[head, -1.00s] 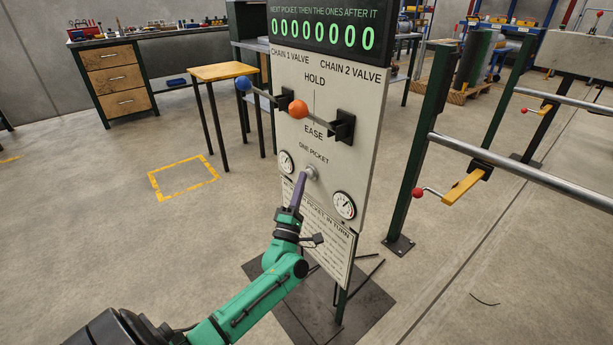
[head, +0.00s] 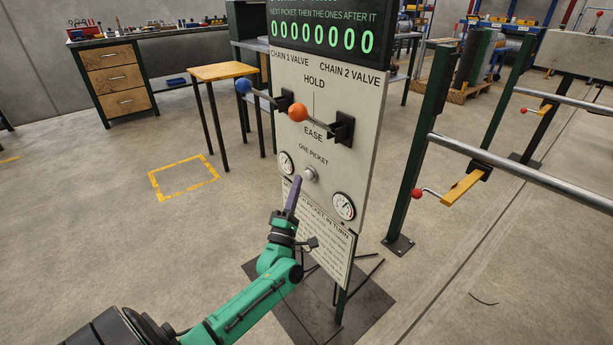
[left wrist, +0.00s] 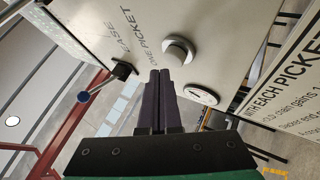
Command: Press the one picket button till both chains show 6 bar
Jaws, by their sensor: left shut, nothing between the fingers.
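The one picket button (head: 309,174) is a round grey knob on the pale panel (head: 330,95), under the label ONE PICKET. It also shows in the left wrist view (left wrist: 178,51). My left gripper (head: 297,180) is shut and empty, its purple fingertips just left of the button and apart from it. In the left wrist view the fingertips (left wrist: 160,72) point at the panel beside the button. Two dial gauges, left (head: 286,163) and right (head: 343,206), flank the button; their readings are too small to tell. My right gripper is not in view.
The blue-ball lever (head: 243,84) and orange-ball lever (head: 298,110) stick out above the button. The display (head: 322,37) shows a row of zeros. A post with rails (head: 430,140) stands at right.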

